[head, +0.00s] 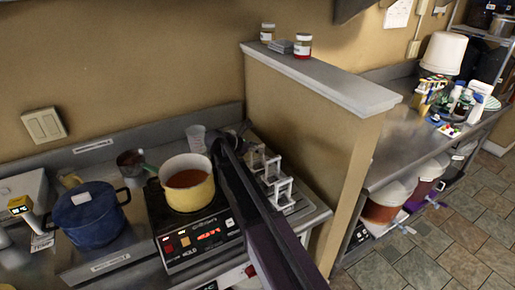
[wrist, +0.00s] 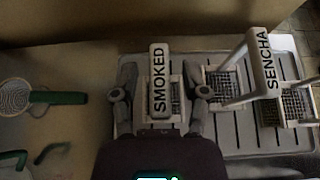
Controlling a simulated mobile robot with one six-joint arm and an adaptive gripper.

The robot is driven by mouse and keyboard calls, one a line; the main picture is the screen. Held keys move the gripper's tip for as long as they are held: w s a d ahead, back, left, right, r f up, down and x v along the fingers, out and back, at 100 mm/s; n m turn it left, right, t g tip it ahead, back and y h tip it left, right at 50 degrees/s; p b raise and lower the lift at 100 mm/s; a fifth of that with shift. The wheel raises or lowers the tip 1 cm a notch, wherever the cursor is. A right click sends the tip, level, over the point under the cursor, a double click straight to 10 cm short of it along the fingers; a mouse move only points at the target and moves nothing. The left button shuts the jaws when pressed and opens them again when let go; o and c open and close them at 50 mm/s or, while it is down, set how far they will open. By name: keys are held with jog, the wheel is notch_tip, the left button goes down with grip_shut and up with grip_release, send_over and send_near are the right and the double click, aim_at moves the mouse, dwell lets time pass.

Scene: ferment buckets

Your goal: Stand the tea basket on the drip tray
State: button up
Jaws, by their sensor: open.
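In the wrist view a white tea basket with a bar lettered SMOKED (wrist: 160,62) stands between the two fingers of my gripper (wrist: 160,84). The gripper is open, one finger on each side of the bar, with no clear contact. A second white basket lettered SENCHA (wrist: 266,62) stands to the right, with white frame parts and mesh beside it. They are on or over a grey ribbed tray (wrist: 235,142), which looks like the drip tray. In the head view the white baskets (head: 283,191) stand right of my dark arm, which hides part of them and my gripper.
A yellow pot (head: 190,194) of brownish liquid sits on a hotplate (head: 185,249), left of my arm. A blue pot (head: 90,222) stands further left. A half-wall (head: 310,110) rises behind the baskets. A green-handled strainer (wrist: 58,97) lies left of my gripper.

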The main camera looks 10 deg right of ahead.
jog(key=shift+r, duration=0.1)
jog(key=shift+r, duration=0.15)
jog(key=shift+s+a+r+p, duration=0.1)
jog(key=shift+a+r+p, duration=0.1)
jog(key=shift+a+p, duration=0.2)
jog(key=p+v, duration=0.5)
jog(key=v, duration=0.6)
jog(key=shift+s, duration=0.1)
dwell(2.1)
jog(key=shift+c, duration=0.3)
